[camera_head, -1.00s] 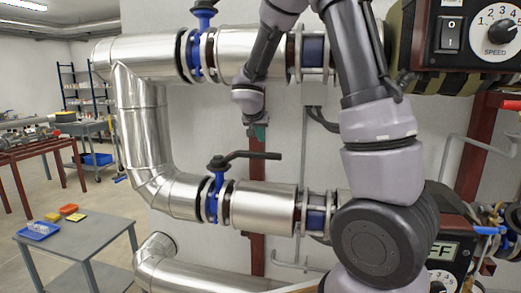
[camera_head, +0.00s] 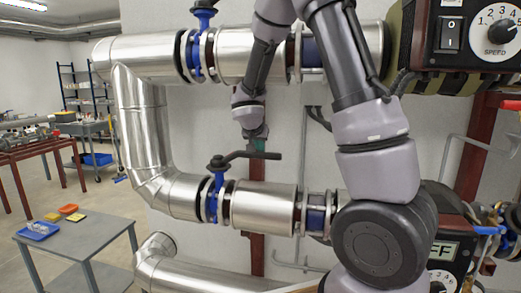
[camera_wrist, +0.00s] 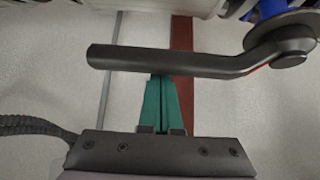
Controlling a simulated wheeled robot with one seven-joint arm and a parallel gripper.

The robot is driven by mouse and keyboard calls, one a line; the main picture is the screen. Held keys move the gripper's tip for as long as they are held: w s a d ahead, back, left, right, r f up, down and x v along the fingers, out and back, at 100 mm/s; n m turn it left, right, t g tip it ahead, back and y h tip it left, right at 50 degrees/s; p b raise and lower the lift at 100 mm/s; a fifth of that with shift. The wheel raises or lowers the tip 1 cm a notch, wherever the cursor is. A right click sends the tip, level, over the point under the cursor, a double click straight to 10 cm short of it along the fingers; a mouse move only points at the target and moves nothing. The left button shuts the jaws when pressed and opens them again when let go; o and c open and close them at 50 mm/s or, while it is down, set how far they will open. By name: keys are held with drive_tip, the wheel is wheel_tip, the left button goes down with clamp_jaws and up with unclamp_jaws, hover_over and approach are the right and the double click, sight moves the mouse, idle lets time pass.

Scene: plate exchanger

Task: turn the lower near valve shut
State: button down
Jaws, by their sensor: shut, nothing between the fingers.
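The lower valve has a blue body (camera_head: 214,196) set in the lower silver pipe. Its black lever (camera_head: 252,155) points right, roughly along the pipe. In the wrist view the lever (camera_wrist: 165,64) runs across the picture from its hub at the upper right.
An upper blue valve (camera_head: 203,48) sits on the upper pipe (camera_head: 135,54). A red-brown post (camera_head: 257,254) and a thin grey conduit stand by the wall behind. A grey table (camera_head: 80,243) with small trays is at the lower left. A control box (camera_head: 470,38) is at the upper right.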

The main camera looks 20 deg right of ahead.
drive_tip(key=shift+s+a+f+m+g+h, duration=0.1)
drive_tip(key=shift+s+a+m+g+h, duration=0.15)
drive_tip(key=shift+s+a+m, duration=0.3)
drive_tip(key=shift+s+a+m+g+h, duration=0.15)
drive_tip(key=shift+s+a+m+h, duration=0.15)
drive_tip(key=shift+s, duration=0.35)
drive_tip(key=s+a+m+g+h, duration=0.1)
drive_tip(key=a+m+g, duration=0.4)
drive_tip(key=a, duration=0.5)
drive_tip(key=s+a+m+g+h, duration=0.1)
drive_tip(key=s+a+m+g, duration=0.2)
drive_tip(key=a+m, duration=0.7)
drive_tip(key=shift+s+a+g, duration=0.25)
drive_tip(key=shift+s+g, duration=0.1)
drive_tip(key=shift+g, duration=0.65)
drive_tip(key=shift+h, duration=0.25)
drive_tip(key=shift+d, duration=0.1)
